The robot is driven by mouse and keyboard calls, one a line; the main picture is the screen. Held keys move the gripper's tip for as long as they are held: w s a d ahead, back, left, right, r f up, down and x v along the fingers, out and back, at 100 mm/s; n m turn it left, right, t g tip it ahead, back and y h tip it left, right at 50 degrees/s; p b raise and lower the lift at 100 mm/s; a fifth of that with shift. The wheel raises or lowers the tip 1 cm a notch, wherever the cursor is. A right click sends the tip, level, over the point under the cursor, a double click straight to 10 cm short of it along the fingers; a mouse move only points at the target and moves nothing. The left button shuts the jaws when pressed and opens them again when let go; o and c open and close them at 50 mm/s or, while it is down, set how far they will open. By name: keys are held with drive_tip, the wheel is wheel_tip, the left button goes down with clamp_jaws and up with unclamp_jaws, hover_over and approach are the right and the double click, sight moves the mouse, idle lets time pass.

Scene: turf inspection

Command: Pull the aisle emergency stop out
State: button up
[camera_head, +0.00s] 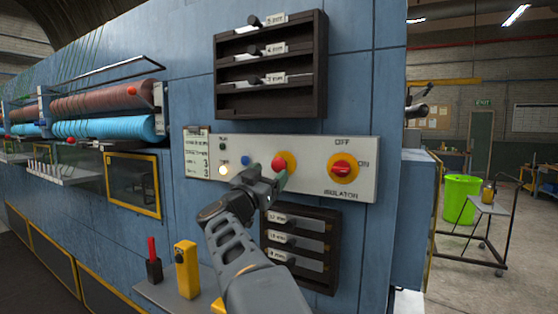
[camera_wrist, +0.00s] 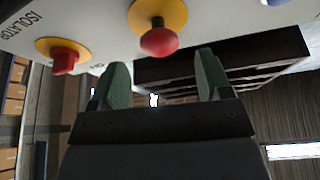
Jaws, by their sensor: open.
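The emergency stop is a red mushroom button (camera_head: 278,162) on a round yellow plate, on the pale control panel (camera_head: 312,187) of the blue machine. In the wrist view the red button (camera_wrist: 158,40) is near the top centre, just beyond the fingertips and roughly in line with the gap between them. My gripper (camera_head: 272,184) is in front of the panel, beside and below the button, partly overlapping its plate. In the wrist view its two green-padded fingers (camera_wrist: 162,76) are wide apart with nothing between them. Whether the button is pressed in cannot be told.
The red isolator knob (camera_head: 343,170) on yellow is right of the button. A blue button (camera_head: 245,161) and lit lamp (camera_head: 222,170) are left. Dark racks stand above (camera_head: 230,104) and below (camera_head: 335,228) the panel. A shelf (camera_head: 160,292) holds a yellow block (camera_head: 186,268).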

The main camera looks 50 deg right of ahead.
sight(277, 166)
drive_tip(key=shift+p+x, duration=0.6)
drive_tip(key=shift+x, duration=2)
drive_tip(key=shift+c, duration=0.3)
